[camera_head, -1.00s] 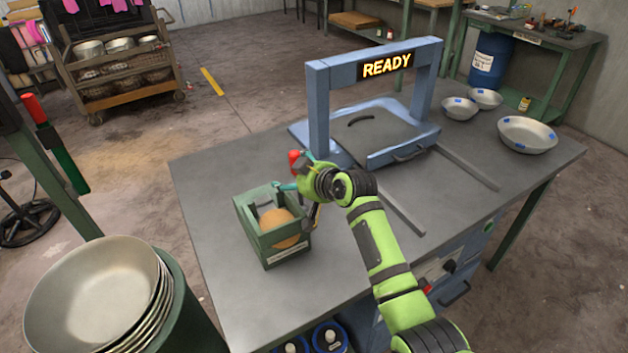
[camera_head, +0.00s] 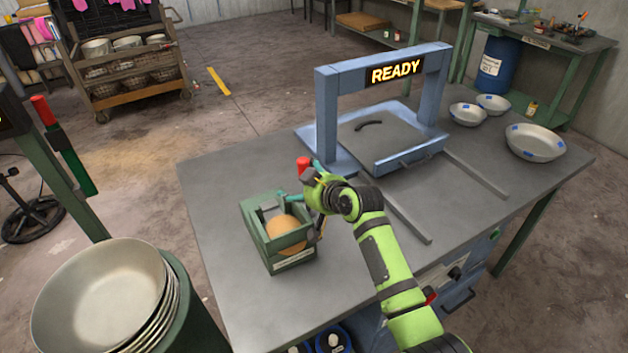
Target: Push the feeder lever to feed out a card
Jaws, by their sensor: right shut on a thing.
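The card feeder (camera_head: 292,268) is a small green open-topped box on the near left part of the grey table. A round tan card (camera_head: 294,229) shows inside it. A red knob (camera_head: 303,165) stands up just behind my right gripper (camera_head: 308,199). My right gripper is at the feeder's back right corner, shut on what looks like the feeder lever. Its fingers and most of the lever are hidden by the wrist or too small to make out. My left gripper is not in view.
A blue frame with a READY sign (camera_head: 396,71) stands behind the feeder on the table (camera_head: 225,185). Metal bowls (camera_head: 535,142) sit at the table's far right. A bowl stack (camera_head: 98,292) stands at the lower left. The table left of the feeder is clear.

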